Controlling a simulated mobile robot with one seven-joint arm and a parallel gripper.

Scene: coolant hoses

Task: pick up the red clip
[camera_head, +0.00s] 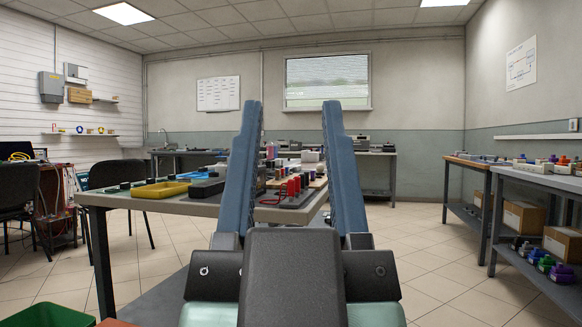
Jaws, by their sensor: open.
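My gripper (292,108) fills the middle of the view, seen from behind. Its two blue fingers stand wide apart with nothing held between them. Beyond it, a work table (118,198) carries many small parts, partly hidden by the fingers. Between the fingers I see a row of red upright pieces (291,187) on a dark base. A thin red curved piece (268,201) lies near the table's front edge, beside the left finger. I cannot tell whether either of these is the red clip.
A yellow tray (160,189) lies on the table's left part. Black chairs (119,174) stand at the left. Shelving with cardboard boxes (523,217) lines the right. A green bin (48,316) is at bottom left. The tiled floor right of the table (425,235) is clear.

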